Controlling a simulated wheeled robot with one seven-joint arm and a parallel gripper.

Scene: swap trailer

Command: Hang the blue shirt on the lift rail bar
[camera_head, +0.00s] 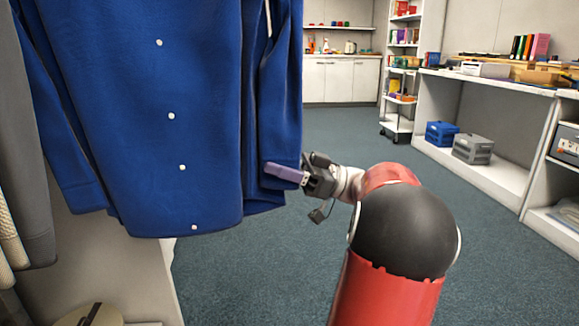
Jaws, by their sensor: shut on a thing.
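The blue shirt (140,110) hangs upright at the left, its white buttons and long sleeves facing me. Its collar, any hanger and the lift rail bar are out of view above the frame. My gripper (306,178) is low by the shirt's right-hand cuff. It is shut on a small purple stick (283,172) with a metal end, like a USB stick. The stick points left, overlapping the cuff in the picture; whether it touches the cloth I cannot tell.
Grey and cream garments (32,170) hang at the left edge. A pale panel (110,265) stands below the shirt. White shelving (490,180) with blue and grey crates lines the right. A white cabinet (340,78) stands at the back. The carpet (330,135) between is clear.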

